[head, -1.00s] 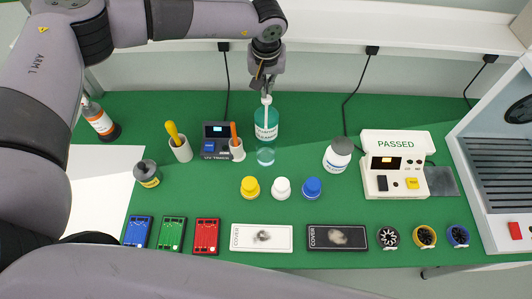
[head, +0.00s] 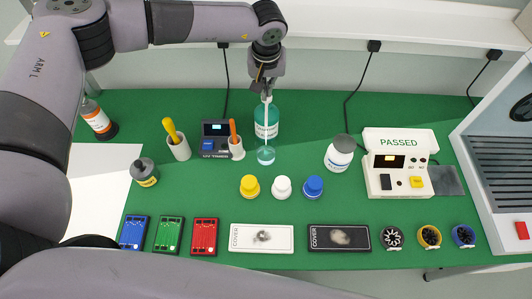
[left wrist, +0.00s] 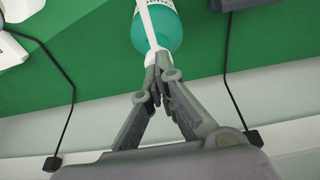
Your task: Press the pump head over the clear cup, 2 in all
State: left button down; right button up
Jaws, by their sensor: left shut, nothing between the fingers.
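A teal pump bottle (head: 272,112) with a white label stands near the back of the green table. The clear cup (head: 265,156) stands just in front of it, with something pale inside. My left gripper (head: 266,97) is shut and empty, pointing down with its fingertips at the top of the bottle, over the pump head, which they mostly hide. A thin white line runs from the fingertips down towards the cup; I cannot tell how much is spout and how much liquid. In the left wrist view the shut fingertips (left wrist: 157,72) meet by the bottle (left wrist: 168,28). My right gripper is not in view.
A white bottle (head: 339,154) and a PASSED tester (head: 397,180) are to the right.

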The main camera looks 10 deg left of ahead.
pick_arm(q)
jog(key=shift+s+f, duration=0.1)
jog(key=shift+f, duration=0.45)
jog(key=shift+w+v, duration=0.15)
jog(key=shift+v, duration=0.65)
jog(key=shift+w+v, duration=0.2)
jog(key=shift+v, duration=0.55)
jog(key=shift+r, duration=0.1)
jog(key=shift+f, duration=0.2)
